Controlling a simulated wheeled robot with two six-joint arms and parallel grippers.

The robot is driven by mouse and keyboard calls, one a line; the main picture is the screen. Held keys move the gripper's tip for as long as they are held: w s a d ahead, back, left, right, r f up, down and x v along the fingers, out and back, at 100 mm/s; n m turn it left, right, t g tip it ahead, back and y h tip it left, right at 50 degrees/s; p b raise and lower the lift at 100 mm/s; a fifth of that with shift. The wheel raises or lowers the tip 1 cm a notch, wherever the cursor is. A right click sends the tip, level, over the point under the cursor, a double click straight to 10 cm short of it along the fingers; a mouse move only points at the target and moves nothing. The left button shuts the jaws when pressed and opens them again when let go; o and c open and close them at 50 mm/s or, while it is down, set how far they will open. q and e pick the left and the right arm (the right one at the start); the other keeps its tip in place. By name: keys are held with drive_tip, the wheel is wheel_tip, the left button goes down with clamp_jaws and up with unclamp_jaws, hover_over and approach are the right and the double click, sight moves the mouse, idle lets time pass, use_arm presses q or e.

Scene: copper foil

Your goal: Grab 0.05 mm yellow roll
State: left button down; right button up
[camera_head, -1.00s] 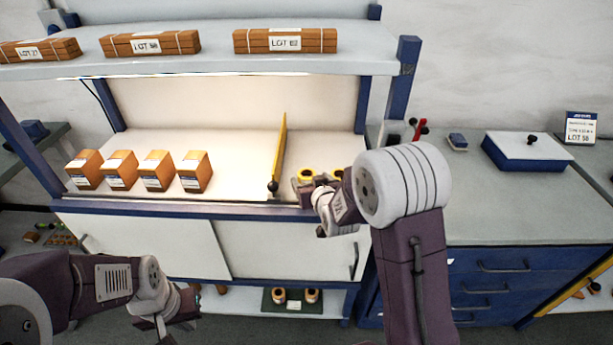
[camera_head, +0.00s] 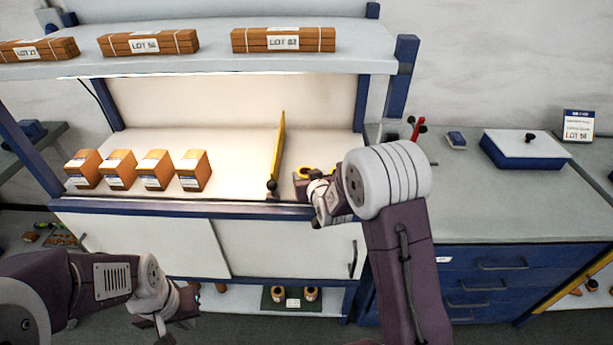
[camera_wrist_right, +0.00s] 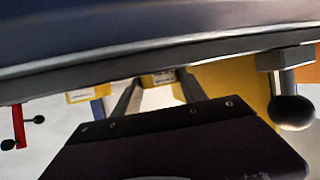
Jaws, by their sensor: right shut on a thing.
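Yellow-ended rolls stand on the lit bench at its right end. One yellow roll (camera_head: 304,171) shows left of my right gripper, and part of another (camera_head: 337,171) shows behind it. My right gripper (camera_head: 312,183) is at the bench's front edge, its fingertips hidden in the head view. In the right wrist view the fingers (camera_wrist_right: 157,88) are shut on a yellow roll (camera_wrist_right: 158,78); its thickness marking is unreadable. Another yellow roll (camera_wrist_right: 84,93) shows left of the fingers. My left gripper (camera_head: 172,318) hangs low at the front left, apart from the rolls; its opening is unclear.
A yellow upright divider (camera_head: 279,150) with a dark knob stands left of the rolls. Several orange boxes (camera_head: 154,170) stand on the bench further left. A shelf (camera_head: 215,63) with wrapped stacks hangs above. A grey counter (camera_head: 470,205) with a blue-and-white box lies to the right.

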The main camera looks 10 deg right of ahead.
wheel_tip(320, 180, up, 18)
drive_tip(key=p, duration=0.2)
drive_tip(key=shift+f+p, duration=0.15)
drive_tip(key=shift+p, duration=0.2)
